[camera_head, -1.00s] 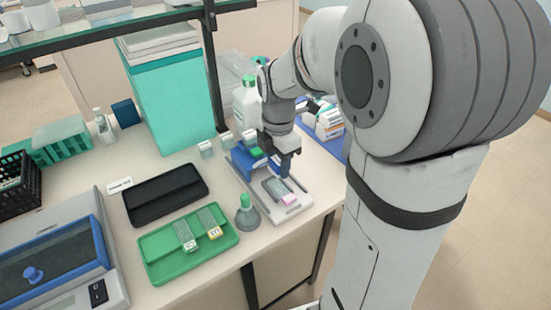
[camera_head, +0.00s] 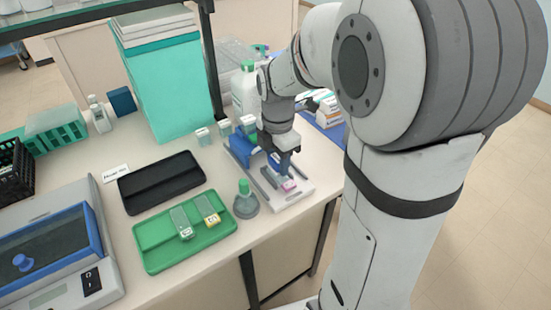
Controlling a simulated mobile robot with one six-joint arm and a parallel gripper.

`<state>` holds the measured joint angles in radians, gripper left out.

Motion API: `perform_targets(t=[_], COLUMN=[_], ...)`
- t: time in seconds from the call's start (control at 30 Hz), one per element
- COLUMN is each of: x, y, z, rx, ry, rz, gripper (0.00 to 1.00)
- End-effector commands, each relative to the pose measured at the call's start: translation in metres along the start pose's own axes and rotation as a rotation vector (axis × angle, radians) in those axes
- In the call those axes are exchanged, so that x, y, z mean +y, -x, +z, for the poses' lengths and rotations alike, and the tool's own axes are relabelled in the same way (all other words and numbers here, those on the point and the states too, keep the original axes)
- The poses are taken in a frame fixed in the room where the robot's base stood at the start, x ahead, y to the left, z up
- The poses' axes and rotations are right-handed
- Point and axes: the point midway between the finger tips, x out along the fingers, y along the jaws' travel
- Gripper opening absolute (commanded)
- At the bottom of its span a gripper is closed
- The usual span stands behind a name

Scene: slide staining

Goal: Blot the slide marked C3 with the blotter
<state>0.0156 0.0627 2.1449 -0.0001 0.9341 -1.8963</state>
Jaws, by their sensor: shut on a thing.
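My gripper (camera_head: 283,158) points down over a pale board (camera_head: 292,198) at the right of the bench. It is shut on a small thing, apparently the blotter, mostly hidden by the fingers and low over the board. A slide with a pink label (camera_head: 288,186) lies on the board, just in front of and below the fingertips. Its mark is too small to read, and the fingers hide part of it. I cannot tell whether the held thing touches the slide. A blue piece (camera_head: 240,148) stands on the board's far left end, partly hidden by my wrist.
A green tray (camera_head: 160,262) holds a slide with a white label (camera_head: 181,222) and one with a yellow label (camera_head: 208,209). Behind are small jars (camera_head: 203,136) and a tall white bottle (camera_head: 245,95).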

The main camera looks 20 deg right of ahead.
Motion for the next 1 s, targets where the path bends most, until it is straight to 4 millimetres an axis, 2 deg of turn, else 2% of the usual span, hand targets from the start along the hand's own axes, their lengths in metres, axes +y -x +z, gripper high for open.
perform_targets(t=[1.0], x=[0.0003], y=[-0.0082], z=[-0.0010], rx=[0.000], ry=[0.002], rz=[0.000], gripper=[0.25])
